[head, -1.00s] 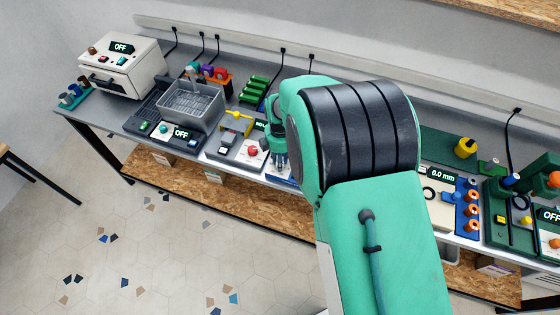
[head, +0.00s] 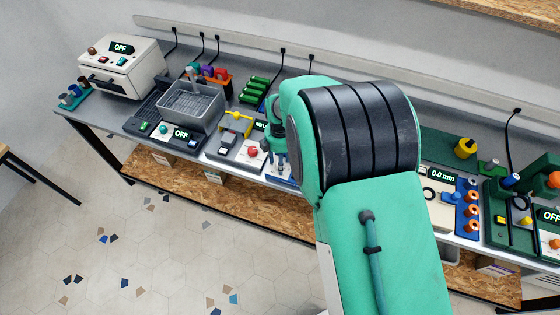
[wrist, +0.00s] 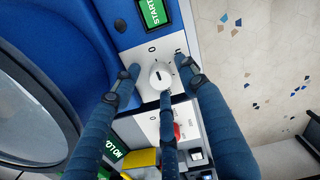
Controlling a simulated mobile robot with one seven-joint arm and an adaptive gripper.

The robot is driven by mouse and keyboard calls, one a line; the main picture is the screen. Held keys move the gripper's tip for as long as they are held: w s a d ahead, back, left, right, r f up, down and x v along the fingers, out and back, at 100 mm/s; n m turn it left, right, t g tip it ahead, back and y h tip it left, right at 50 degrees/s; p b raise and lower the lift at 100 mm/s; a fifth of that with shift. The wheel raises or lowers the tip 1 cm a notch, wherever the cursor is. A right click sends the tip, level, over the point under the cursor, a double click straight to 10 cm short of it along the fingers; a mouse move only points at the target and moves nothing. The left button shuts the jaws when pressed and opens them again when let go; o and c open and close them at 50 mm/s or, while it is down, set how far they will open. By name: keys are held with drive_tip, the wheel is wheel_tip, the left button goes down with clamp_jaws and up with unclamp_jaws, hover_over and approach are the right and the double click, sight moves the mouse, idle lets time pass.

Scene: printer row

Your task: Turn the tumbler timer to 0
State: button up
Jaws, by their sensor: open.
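The timer knob (wrist: 161,76) is a small round white dial with a dark pointer line, on a white panel of the blue tumbler (wrist: 55,35) in the wrist view. A printed 0 sits just above the knob, with another mark up and right of it. My gripper (wrist: 158,70) is open, its dark blue fingers spread around the knob to its left, right and below; I cannot tell whether any touches it. In the head view my gripper (head: 280,160) is low over the bench, beside my arm, which hides most of the tumbler.
A green START display (wrist: 153,12) is above the knob. A neighbouring panel with a red button (wrist: 177,131) and a yellow part (wrist: 140,158) lies below it. In the head view, a grey basin (head: 190,103) and a white oven-like box (head: 122,70) stand to the left.

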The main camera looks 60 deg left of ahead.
drive_tip(key=shift+r, duration=0.15)
wheel_tip(320, 180, up, 12)
idle(0.7)
idle(0.5)
